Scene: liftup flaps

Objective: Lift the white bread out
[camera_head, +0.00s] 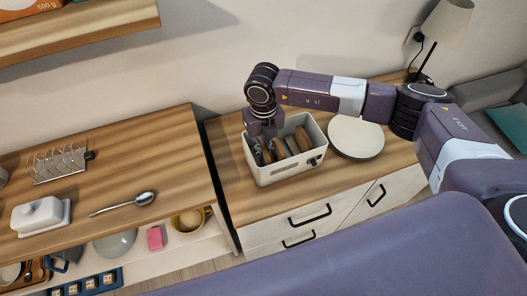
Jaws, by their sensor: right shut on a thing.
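A cream toaster-like box (293,172) stands on the wooden cabinet top with several upright bread slices inside. A brown-crusted slice (302,139) and another slice (281,149) show in its open top. Which slice is the white bread is hard to tell at this size. My right gripper (263,156) points down into the left end of the box, shut on a slice of bread there. The gripper and the box wall hide most of that slice. My left gripper is not in view.
A round cream plate (356,138) lies right of the box. On the left counter are a toast rack (61,163), a spoon (124,204) and a white butter dish (41,216). A gap separates counter and cabinet. A lamp (446,22) stands at the back right.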

